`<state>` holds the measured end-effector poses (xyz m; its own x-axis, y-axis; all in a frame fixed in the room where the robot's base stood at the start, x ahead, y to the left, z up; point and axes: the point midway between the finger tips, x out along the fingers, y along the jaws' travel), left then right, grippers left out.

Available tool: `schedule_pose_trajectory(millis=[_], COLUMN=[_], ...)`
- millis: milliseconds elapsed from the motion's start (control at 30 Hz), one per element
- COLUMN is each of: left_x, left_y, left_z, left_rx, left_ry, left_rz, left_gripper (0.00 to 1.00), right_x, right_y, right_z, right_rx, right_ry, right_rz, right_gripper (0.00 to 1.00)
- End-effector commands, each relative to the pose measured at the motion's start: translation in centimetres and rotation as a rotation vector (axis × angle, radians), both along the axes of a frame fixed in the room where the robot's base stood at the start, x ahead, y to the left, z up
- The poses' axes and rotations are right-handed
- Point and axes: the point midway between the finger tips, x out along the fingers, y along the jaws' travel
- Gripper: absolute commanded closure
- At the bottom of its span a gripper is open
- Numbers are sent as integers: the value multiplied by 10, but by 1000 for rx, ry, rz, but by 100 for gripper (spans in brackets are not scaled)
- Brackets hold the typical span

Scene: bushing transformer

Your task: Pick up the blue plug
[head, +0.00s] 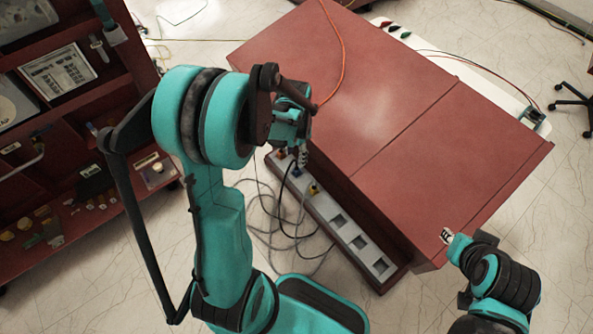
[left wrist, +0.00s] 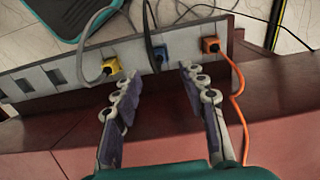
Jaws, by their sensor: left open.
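The blue plug (left wrist: 160,54) sits in the grey socket strip (left wrist: 75,72), with a dark cable running from it. In the left wrist view it lies beyond and between the fingertips of my open, empty left gripper (left wrist: 154,78), apart from them. In the head view the blue plug (head: 297,171) shows just below my left gripper (head: 303,155), partly hidden. A yellow plug (left wrist: 111,66) is on its left and an orange plug (left wrist: 211,45) on its right in the wrist view. My right gripper (head: 446,236) is small by the cabinet's lower right edge; its opening is unclear.
The large red cabinet (head: 400,100) fills the middle; the socket strip (head: 335,220) runs along its left side with several empty sockets. Grey and black cables (head: 268,215) loop on the floor. An orange cable (head: 341,50) lies over the cabinet top. A red shelf (head: 80,165) stands left.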

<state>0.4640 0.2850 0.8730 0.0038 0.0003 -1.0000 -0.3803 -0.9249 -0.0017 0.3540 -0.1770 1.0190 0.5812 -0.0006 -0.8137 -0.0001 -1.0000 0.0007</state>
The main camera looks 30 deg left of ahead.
Motion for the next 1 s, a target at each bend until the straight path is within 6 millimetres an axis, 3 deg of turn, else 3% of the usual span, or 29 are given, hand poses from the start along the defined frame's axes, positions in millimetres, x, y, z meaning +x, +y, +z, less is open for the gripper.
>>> schedule_pose_trajectory(millis=[367, 600, 867, 1000], left_x=[1, 2, 2, 2], left_y=[0, -2, -2, -2], left_z=[-41, -77, -79, -78], left_rx=[-1, -1, -2, -2], left_ry=[5, 5, 4, 4], left_rz=[-4, -2, -2, -2], left_gripper=[58, 58, 58, 95], right_x=[0, 0, 0, 0], right_y=[0, 0, 0, 0], right_z=[-19, -38, -37, -37], right_rx=[0, 0, 0, 0], right_ry=[0, 0, 0, 0], right_rz=[0, 0, 0, 0], right_gripper=[73, 73, 73, 73])
